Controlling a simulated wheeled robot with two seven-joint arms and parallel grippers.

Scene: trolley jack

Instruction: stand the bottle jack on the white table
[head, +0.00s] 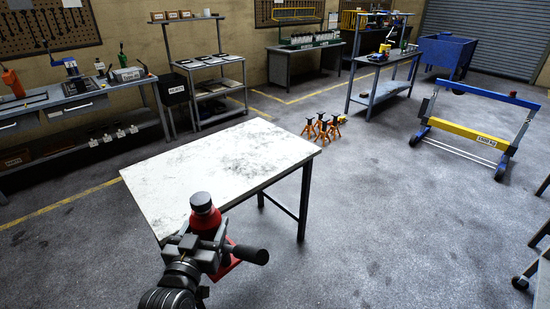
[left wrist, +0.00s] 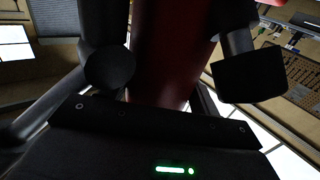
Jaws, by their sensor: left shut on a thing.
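The red bottle jack (head: 205,223) with a dark top is upright in my left gripper (head: 211,243), at the near edge of the white table (head: 215,165) in the head view. Its red base shows below the gripper, in front of the table's near edge. In the left wrist view the jack's red body (left wrist: 168,55) stands between the two dark fingers of the left gripper (left wrist: 170,75), which is shut on it. Whether the base touches anything is hidden by the gripper and arm. My right gripper is not in view.
The white tabletop is bare, with dark smudges. Several orange jack stands (head: 322,127) stand on the floor behind it. A workbench (head: 75,100) is at the left, and a blue and yellow frame (head: 470,130) at the right.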

